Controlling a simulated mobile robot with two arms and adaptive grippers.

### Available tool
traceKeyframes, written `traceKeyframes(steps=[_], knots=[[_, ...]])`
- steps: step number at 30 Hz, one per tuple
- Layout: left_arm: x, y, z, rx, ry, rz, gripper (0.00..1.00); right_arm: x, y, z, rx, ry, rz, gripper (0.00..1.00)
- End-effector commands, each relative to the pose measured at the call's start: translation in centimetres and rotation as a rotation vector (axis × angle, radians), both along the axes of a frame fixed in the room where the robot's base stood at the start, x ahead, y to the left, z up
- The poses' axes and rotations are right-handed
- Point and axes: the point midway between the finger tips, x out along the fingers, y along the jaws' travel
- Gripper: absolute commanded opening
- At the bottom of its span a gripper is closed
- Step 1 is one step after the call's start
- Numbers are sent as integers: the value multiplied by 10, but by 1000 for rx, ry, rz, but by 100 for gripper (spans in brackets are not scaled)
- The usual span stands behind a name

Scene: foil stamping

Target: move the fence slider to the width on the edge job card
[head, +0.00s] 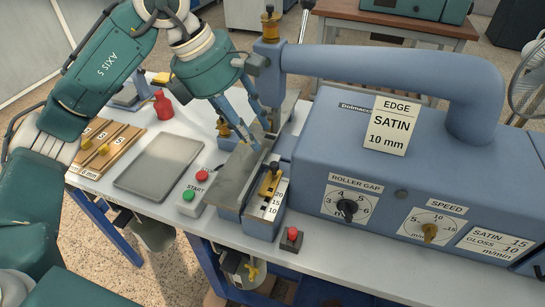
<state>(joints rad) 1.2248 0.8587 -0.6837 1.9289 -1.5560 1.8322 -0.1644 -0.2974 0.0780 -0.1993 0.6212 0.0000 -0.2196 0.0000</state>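The edge job card (392,125) on the blue machine reads "EDGE SATIN 10 mm". The fence slider (268,184), with a brass-coloured knob, sits at the upper end of a white scale (270,206) marked 20, 15 and 10, near the 20. Its exact reading is too small to tell. My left gripper (263,138) points down over the grey metal feed plate, above and behind the slider in the picture. Its two blue fingers are apart with nothing seen between them, and they appear clear of the slider knob. My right gripper is not in view.
The blue machine (440,180) with its thick pipe stands right of the slider. A red-and-green button box (193,193) and a grey tray (158,165) lie left. A red-button box (291,239) stands at the front. A red bottle (163,105) is farther back.

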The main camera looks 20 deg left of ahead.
Motion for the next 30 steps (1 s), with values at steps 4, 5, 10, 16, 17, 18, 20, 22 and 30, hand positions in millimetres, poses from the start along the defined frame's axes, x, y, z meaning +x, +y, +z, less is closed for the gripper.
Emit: traceKeyframes(steps=[4, 5, 10, 16, 17, 18, 20, 22, 30], knots=[[2, -6, -17, 3, 6, -2, 36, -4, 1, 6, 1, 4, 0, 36], [3, -8, -21, 2, 6, -2, 36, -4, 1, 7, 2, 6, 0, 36], [9, -20, -52, -1, 8, -3, 36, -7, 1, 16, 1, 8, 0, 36], [16, -30, -81, -1, 5, -2, 36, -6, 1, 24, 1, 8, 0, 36], [17, -32, -84, -1, 5, -2, 36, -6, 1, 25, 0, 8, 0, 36], [17, -33, -88, -2, 4, -2, 36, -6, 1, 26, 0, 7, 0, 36], [19, -34, -92, -2, 3, -2, 36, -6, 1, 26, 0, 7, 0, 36], [19, -36, -95, -2, 3, -2, 36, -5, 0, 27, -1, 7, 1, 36], [20, -36, -97, -3, 1, -3, 36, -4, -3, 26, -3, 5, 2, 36]])
